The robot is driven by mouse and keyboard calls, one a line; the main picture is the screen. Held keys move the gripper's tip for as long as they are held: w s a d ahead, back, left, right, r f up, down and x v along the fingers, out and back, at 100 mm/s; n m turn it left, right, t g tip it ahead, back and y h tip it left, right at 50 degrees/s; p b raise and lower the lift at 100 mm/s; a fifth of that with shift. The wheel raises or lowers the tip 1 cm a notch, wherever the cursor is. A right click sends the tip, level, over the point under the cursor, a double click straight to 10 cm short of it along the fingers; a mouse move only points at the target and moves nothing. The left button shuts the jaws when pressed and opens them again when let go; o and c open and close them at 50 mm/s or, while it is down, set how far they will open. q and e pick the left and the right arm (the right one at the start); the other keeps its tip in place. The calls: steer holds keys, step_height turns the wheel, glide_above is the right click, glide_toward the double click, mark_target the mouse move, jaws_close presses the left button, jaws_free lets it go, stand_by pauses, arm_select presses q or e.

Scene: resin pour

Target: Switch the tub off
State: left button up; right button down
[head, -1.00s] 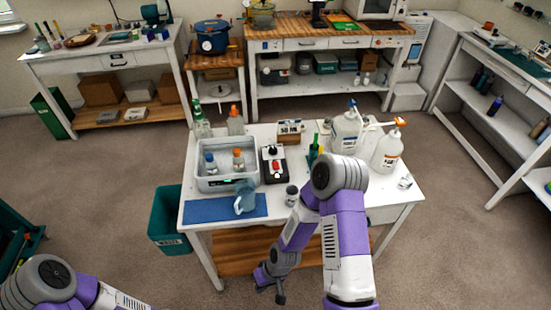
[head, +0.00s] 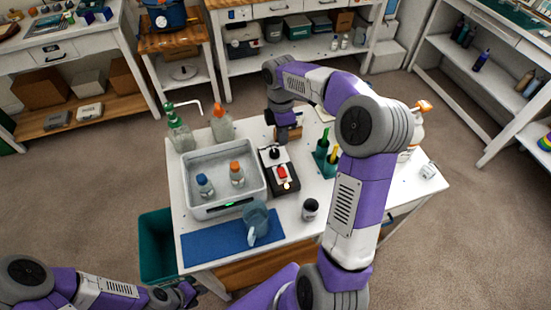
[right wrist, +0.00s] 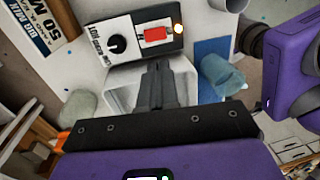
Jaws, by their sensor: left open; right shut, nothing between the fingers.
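The light grey tub (head: 205,208) stands on the white table with two capped bottles inside and a small green light on its front. Beside it sits a black control box (head: 267,183) with a black knob and a red switch (head: 283,172). My left gripper (head: 187,292) is open, low at the table's front left.
A blue jug (head: 256,218) stands on a blue mat (head: 205,246) before the tub. A dark jar (head: 310,209) and a green holder (head: 325,163) stand right of the box. Spray bottles (head: 178,135) stand behind the tub. A teal bin (head: 157,250) is at the table's left.

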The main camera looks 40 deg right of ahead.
arm_select(q)
steer(key=shift+s, duration=0.1)
arm_select(e)
steer(key=shift+s+f, duration=0.15)
arm_select(q)
step_height(320, 180, down, 4)
steer(key=b, duration=0.3)
steer(key=shift+b, duration=0.4)
arm_select(e)
glide_toward(283, 174)
steer(key=f, duration=0.4)
steer(key=s+f, duration=0.1)
steer(key=f, duration=0.1)
steer(key=shift+s+f, duration=0.1)
steer(key=shift+f, duration=0.25)
steer(key=shift+a, duration=0.1)
